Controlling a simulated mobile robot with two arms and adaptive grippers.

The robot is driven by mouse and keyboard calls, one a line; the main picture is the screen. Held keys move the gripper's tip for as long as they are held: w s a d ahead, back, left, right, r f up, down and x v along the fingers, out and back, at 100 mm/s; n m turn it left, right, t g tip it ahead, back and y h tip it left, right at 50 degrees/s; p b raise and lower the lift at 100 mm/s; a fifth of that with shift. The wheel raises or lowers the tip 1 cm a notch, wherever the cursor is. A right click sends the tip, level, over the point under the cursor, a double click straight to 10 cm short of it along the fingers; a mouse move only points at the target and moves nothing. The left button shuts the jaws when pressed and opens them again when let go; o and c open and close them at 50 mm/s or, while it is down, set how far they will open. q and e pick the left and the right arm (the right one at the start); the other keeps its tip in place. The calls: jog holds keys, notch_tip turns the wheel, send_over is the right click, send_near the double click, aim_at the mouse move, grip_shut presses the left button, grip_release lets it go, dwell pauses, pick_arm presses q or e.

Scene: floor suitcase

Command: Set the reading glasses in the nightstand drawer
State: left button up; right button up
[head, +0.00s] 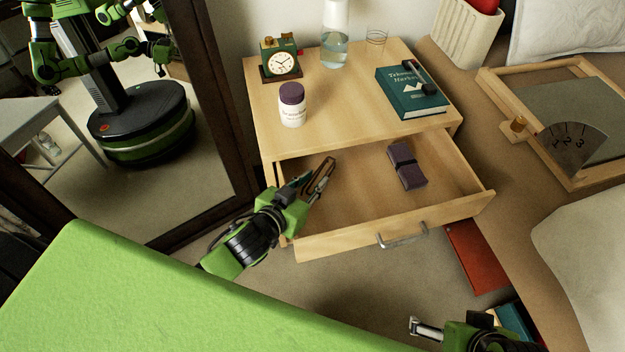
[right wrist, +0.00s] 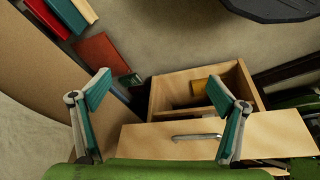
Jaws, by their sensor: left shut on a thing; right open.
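The nightstand drawer (head: 345,215) is pulled open and has a bare light-wood floor around a dark purple folded case (head: 406,166). My left gripper (head: 318,178) is over the drawer's left side, shut on the reading glasses (head: 324,176), which look thin, brown and dark-framed. The fingers partly hide them. I cannot tell whether they touch the drawer floor. My right gripper (head: 426,328) is low in front of the nightstand, open and empty. In the right wrist view its two fingers (right wrist: 160,92) stand wide apart, with the drawer front (right wrist: 245,132) beyond them.
The nightstand top (head: 340,95) holds a clock (head: 281,62), white jar (head: 292,108), carafe (head: 334,50), glass (head: 376,40) and teal book (head: 412,92). A mirror (head: 215,150) stands left, a bed (head: 585,240) right. A red book (head: 474,258) lies below the drawer's right side.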

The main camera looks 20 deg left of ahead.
pick_arm(q)
jog(key=shift+f, duration=0.5)
jog(key=o, duration=1)
jog(key=shift+s, duration=0.1)
jog(key=shift+c, duration=0.2)
jog(key=shift+f, duration=0.15)
pick_arm(e)
jog(key=shift+w+a+r+t, duration=0.15)
jog(key=shift+w+t, duration=0.05)
jog(key=shift+w, duration=0.3)
jog(key=shift+w+a+r+t, duration=0.1)
jog(key=shift+w+r+t, duration=0.1)
jog(key=shift+w, duration=0.3)
